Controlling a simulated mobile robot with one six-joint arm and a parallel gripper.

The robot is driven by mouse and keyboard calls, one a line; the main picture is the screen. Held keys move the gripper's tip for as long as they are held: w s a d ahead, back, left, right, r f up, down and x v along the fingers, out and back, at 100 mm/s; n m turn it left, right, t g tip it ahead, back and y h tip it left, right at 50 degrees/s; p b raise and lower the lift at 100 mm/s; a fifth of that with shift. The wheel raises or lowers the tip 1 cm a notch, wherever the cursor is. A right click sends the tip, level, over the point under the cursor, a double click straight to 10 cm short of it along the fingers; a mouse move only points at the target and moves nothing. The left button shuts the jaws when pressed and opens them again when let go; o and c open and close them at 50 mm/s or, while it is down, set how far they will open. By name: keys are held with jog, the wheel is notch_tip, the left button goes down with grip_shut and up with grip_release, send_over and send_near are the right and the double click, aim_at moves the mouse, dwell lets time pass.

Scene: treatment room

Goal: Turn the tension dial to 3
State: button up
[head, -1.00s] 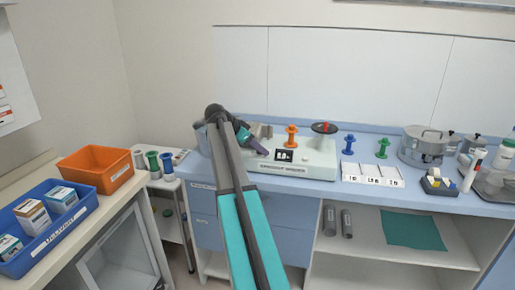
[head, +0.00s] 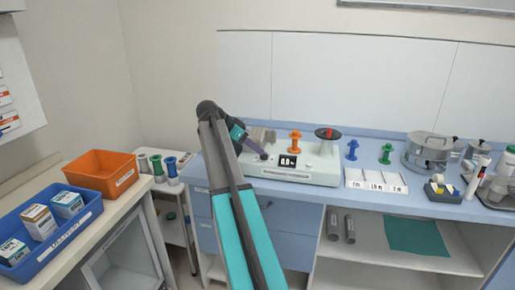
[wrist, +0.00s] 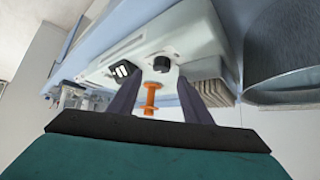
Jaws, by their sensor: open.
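The white winding machine (head: 315,174) stands on the blue counter. It has a black display (head: 288,160) that seems to read 0.0, an orange spool (head: 295,143) and a black disc with a red handle (head: 328,134). In the wrist view the black round dial (wrist: 161,64) shows beside the display (wrist: 122,70), beyond the orange spool (wrist: 151,98). My gripper (head: 263,153) is open at the machine's left end; in the wrist view its fingers (wrist: 160,80) frame the dial, with no visible contact. In the head view the gripper seems to hide the dial. Its setting is unreadable.
A blue spool (head: 352,150), a green spool (head: 386,153) and white labelled cards (head: 376,181) are right of the machine. An orange bin (head: 101,174) and a blue box tray (head: 48,245) sit on the left bench.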

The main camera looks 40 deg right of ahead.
jog(key=shift+v, duration=1.1)
jog(key=shift+s+a, duration=0.1)
jog(key=shift+s, duration=0.1)
